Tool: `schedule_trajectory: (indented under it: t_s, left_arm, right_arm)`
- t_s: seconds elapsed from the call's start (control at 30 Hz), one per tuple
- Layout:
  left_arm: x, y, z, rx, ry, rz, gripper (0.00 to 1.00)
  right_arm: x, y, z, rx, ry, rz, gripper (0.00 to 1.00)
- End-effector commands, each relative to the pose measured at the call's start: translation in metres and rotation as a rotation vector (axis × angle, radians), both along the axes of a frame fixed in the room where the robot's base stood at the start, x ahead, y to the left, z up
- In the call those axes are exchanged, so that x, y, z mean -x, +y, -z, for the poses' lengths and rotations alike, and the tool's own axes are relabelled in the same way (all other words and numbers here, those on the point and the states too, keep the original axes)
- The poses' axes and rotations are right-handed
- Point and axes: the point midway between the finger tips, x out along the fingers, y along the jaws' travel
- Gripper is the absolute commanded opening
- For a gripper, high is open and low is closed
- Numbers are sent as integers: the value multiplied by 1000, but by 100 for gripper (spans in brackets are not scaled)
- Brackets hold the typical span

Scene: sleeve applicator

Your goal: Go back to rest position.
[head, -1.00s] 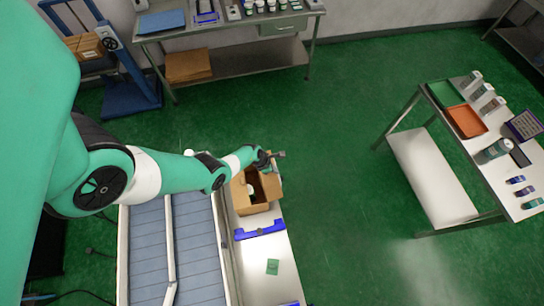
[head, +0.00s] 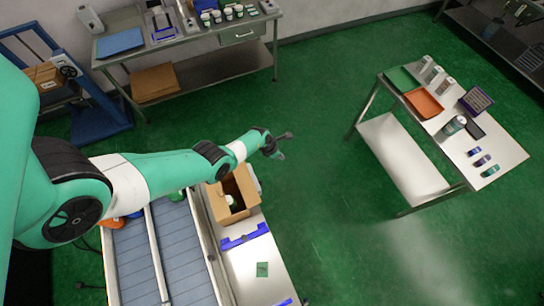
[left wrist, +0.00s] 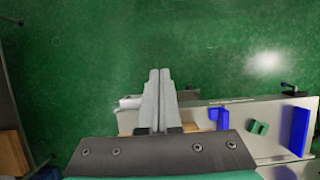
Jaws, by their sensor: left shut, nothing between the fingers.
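My left arm reaches in from the left in the head view. Its gripper (head: 286,145) is beyond the far right side of the open cardboard box (head: 234,196), over the green floor and apart from the box. In the left wrist view the two fingers of the left gripper (left wrist: 158,80) lie side by side, shut and empty. A white container with a dark top shows inside the box. My right gripper is in neither view.
A side table (head: 500,158) with trays and bottles stands right. Open floor lies between.

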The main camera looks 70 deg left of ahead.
Motion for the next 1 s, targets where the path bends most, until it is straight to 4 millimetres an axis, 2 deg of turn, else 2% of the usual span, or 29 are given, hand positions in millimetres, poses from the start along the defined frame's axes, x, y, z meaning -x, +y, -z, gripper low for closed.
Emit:
schedule_trajectory:
  t_s: [0.17,0.57,0.67,0.77,0.83,0.97,1.0]
  left_arm:
    - [-14,-1,-11,-1,-1,6,0]
    - [-15,-1,-12,0,0,6,0]
    - [-21,-9,-12,-1,-1,28,0]
    - [-49,-33,-24,-15,-24,105,0]
    - [-86,-46,-50,-48,-91,158,0]
    - [-164,-80,-123,-33,-317,196,0]
    - [-186,-91,-150,-21,-400,198,0]
  right_arm:
    - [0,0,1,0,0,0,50]
    - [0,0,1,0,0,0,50]
    - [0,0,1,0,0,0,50]
    - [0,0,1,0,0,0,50]
    - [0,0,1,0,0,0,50]
    - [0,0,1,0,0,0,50]
    - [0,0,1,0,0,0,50]
